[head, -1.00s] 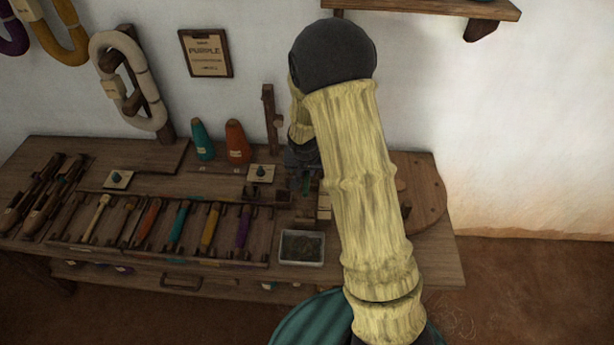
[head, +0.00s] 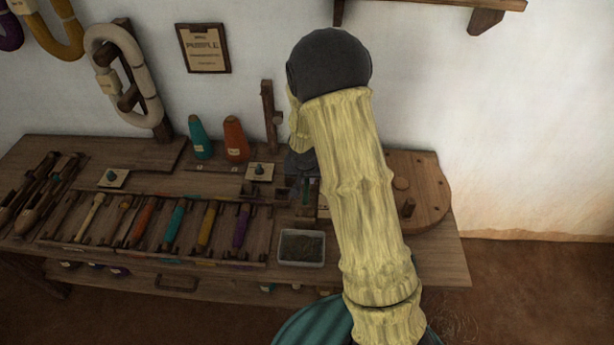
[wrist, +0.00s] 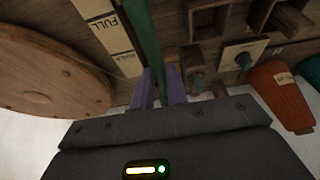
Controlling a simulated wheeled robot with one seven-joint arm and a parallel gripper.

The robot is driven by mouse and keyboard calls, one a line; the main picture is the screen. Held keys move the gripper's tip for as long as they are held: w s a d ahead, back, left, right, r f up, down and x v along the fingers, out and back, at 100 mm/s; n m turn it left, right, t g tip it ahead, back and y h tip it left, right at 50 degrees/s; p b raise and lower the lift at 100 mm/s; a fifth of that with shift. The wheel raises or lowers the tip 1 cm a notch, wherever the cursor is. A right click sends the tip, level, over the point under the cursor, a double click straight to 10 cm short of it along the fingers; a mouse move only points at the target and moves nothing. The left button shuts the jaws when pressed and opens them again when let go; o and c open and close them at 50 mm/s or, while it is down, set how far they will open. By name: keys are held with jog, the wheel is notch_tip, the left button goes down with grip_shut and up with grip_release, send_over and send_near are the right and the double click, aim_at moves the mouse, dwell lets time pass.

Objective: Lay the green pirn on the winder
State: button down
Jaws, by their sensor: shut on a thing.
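My gripper (wrist: 163,88) is shut on the green pirn (wrist: 149,40), which runs lengthwise between the two purple fingers and out of the top of the wrist view. In the head view a small part of the green pirn (head: 306,188) shows beside my arm, above the right part of the bench; my arm hides most of the gripper. A round wooden disc (head: 425,180) with a peg, seemingly part of the winder, is at the bench's right end. It also shows at left in the wrist view (wrist: 45,75). I cannot tell whether the pirn touches a support.
A rack (head: 155,254) holds several coloured pirns. A tray (head: 301,262) stands at its right. Teal (head: 200,140) and orange (head: 235,140) cones and an upright wooden post (head: 270,115) stand behind. A strip marked FULL (wrist: 115,35) lies beside the pirn.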

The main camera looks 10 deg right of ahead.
aim_at(307, 180)
jog(key=shift+f+b, duration=1.8)
jog(key=shift+f, duration=0.55)
jog(key=c, duration=1)
grip_release()
jog(key=shift+r+p, duration=3.35)
jog(key=shift+r, duration=0.75)
